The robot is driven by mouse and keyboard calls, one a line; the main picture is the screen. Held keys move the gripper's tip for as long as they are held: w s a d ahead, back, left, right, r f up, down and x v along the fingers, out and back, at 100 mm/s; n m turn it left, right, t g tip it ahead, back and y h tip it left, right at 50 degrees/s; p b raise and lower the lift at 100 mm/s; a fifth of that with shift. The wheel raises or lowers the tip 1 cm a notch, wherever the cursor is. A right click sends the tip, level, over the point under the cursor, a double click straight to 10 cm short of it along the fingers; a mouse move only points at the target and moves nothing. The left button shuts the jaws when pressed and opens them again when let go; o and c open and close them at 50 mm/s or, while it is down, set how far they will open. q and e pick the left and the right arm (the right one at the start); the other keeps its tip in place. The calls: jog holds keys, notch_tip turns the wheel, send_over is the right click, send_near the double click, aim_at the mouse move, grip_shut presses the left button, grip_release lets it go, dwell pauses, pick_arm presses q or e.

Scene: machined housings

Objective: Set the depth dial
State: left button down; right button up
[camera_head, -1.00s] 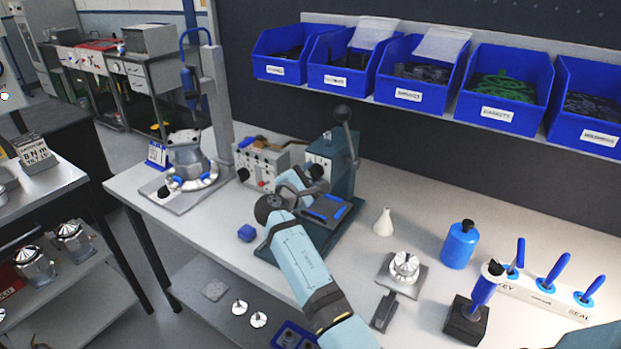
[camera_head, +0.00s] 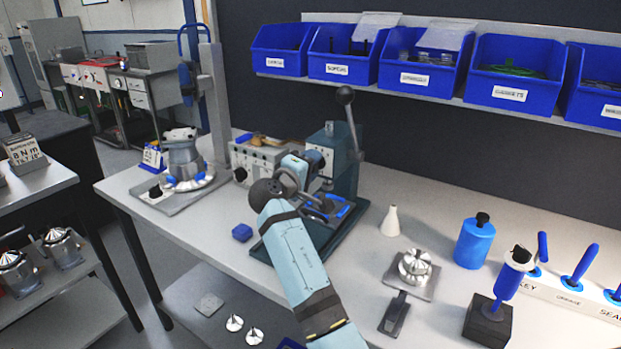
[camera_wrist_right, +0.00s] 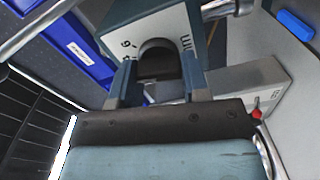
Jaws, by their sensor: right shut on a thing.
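The dark teal press (camera_head: 345,150) stands on the bench with its lever and ball knob raised. Its depth dial is a dark round knob (camera_wrist_right: 157,60) on a pale numbered face (camera_wrist_right: 181,38); a "6" and "mm" can be read in the right wrist view. My right gripper (camera_head: 307,168) reaches the front of the press, and in the right wrist view its fingers (camera_wrist_right: 160,78) are shut on the knob, one on each side. The fingers and wrist hide part of the dial, and I cannot read its setting. My left gripper is not in view.
A grey control box (camera_head: 258,158) stands left of the press, with a small blue block (camera_head: 242,232) in front. A white cone bottle (camera_head: 390,220), a metal part on a plate (camera_head: 415,268) and a blue bottle (camera_head: 474,243) stand to the right. Blue bins (camera_head: 425,62) hang behind.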

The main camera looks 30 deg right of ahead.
jog(key=m+b, duration=0.3)
jog(key=shift+m, duration=0.3)
jog(key=shift+r+m+b, duration=0.25)
jog(key=shift+m+b, duration=1.35)
jog(key=shift+b, duration=0.1)
jog(key=o, duration=0.9)
jog(key=shift+d, duration=0.1)
jog(key=shift+s+f, duration=0.1)
